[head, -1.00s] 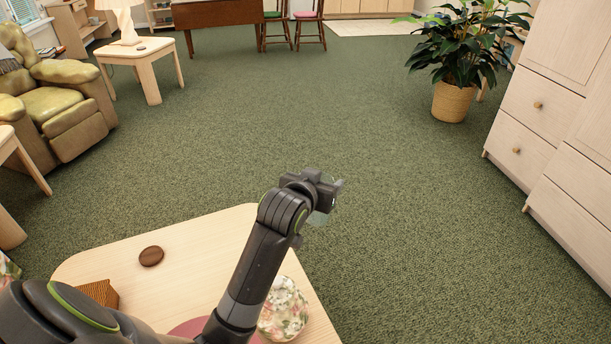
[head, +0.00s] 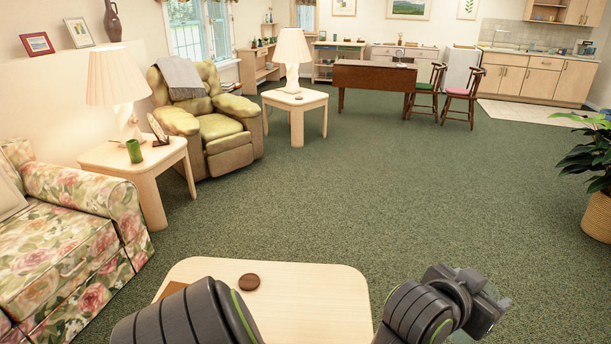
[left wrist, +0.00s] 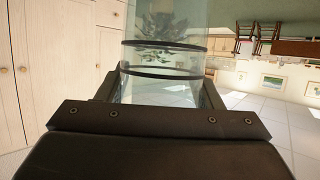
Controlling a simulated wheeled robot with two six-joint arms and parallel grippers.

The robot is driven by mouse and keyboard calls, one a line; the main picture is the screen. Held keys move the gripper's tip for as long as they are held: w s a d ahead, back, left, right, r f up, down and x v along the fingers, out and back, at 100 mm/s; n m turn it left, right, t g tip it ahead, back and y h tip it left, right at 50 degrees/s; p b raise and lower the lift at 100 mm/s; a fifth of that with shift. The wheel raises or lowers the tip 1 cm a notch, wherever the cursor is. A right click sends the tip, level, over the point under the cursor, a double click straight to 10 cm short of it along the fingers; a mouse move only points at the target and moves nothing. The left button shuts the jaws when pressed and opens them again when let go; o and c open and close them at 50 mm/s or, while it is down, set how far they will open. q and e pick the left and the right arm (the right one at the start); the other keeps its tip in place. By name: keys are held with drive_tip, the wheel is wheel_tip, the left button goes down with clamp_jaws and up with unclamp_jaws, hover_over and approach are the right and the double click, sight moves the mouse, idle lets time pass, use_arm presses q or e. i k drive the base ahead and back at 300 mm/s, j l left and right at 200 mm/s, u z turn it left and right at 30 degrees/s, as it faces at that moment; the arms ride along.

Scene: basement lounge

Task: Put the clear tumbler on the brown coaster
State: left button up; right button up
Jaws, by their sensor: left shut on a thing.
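My left gripper (head: 486,312) is shut on the clear tumbler (head: 502,303), off the right side of the near table and above the carpet. The left wrist view shows the see-through tumbler (left wrist: 165,65) between the fingers, with dark bands across it. A round dark brown coaster (head: 249,282) lies flat near the far edge of the pale wooden table (head: 315,300), well to the left of the gripper. Nothing is on the coaster. My right gripper is not in view.
A brown object (head: 172,289) at the table's left is mostly hidden by my arm. A floral sofa (head: 60,245) stands left, a green armchair (head: 215,130) and side tables beyond. A potted plant (head: 598,205) is at right. Green carpet (head: 380,190) is open ahead.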

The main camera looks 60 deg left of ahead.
sight(249, 280)
drive_tip(key=i+l, duration=0.2)
drive_tip(key=l, duration=0.15)
drive_tip(key=i+l, duration=0.2)
drive_tip(key=l, duration=0.15)
drive_tip(key=i+l, duration=0.4)
drive_tip(key=l, duration=0.25)
drive_tip(key=i+l+u, duration=0.1)
drive_tip(key=i, duration=0.3)
drive_tip(key=i+l, duration=0.15)
drive_tip(key=i, duration=0.2)
drive_tip(key=i+j+u, duration=0.2)
drive_tip(key=i+u, duration=0.55)
drive_tip(key=u, duration=0.2)
drive_tip(key=i+l+u, duration=0.1)
drive_tip(key=i+u, duration=0.4)
drive_tip(key=i+j+u, duration=0.15)
drive_tip(key=u, duration=0.25)
drive_tip(key=i+u, duration=0.75)
drive_tip(key=i+l+u, duration=0.1)
drive_tip(key=u, duration=0.3)
drive_tip(key=i+j+u, duration=0.1)
drive_tip(key=i+u, duration=0.2)
drive_tip(key=i, duration=0.65)
